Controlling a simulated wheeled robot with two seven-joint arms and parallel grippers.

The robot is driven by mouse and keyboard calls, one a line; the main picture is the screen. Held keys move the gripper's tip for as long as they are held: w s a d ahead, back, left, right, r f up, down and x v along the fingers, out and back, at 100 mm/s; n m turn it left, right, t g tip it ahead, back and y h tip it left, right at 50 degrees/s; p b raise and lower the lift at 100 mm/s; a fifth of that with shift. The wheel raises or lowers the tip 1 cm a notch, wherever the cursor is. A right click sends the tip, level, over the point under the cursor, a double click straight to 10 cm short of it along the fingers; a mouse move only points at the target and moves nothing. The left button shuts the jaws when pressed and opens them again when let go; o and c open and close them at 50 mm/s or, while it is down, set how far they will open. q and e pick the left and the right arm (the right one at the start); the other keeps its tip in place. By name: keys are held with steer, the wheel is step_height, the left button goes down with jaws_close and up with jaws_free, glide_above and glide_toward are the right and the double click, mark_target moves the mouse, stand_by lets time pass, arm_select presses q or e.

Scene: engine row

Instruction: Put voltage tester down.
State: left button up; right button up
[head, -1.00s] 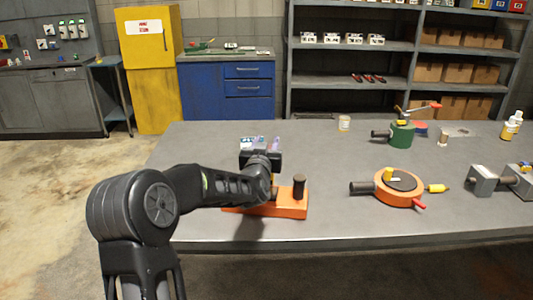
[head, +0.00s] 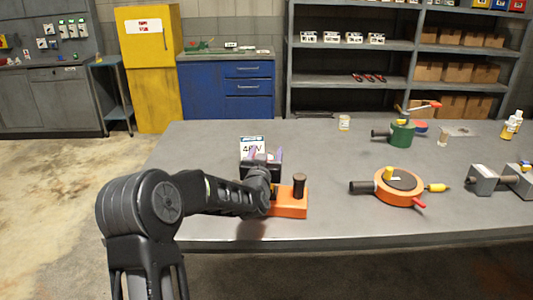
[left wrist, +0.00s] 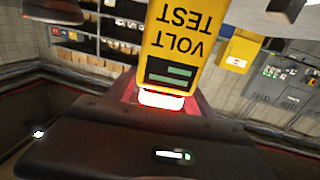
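The yellow voltage tester (left wrist: 180,45) fills the upper middle of the left wrist view, its "VOLT TEST" lettering upside down there. I cannot make it out for sure in the head view, where my left wrist covers that spot. My left gripper (head: 263,155) is low over the table's near left part, pointing away from me. Its fingers look spread apart. In the left wrist view, gaps show on both sides of the tester between it and the dark parts at the top corners. My right gripper is not in view.
An orange block with a dark knob (head: 299,186) stands right beside my left wrist. A white "48V" card (head: 252,144) shows behind the gripper. An orange round device (head: 398,187), a green device (head: 402,135) and a grey vise-like piece (head: 484,180) stand further right.

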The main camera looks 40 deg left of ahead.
arm_select(q)
steer(key=shift+r, duration=0.1)
steer(key=b+v, duration=0.2)
steer(key=v, duration=1)
stand_by(0.8)
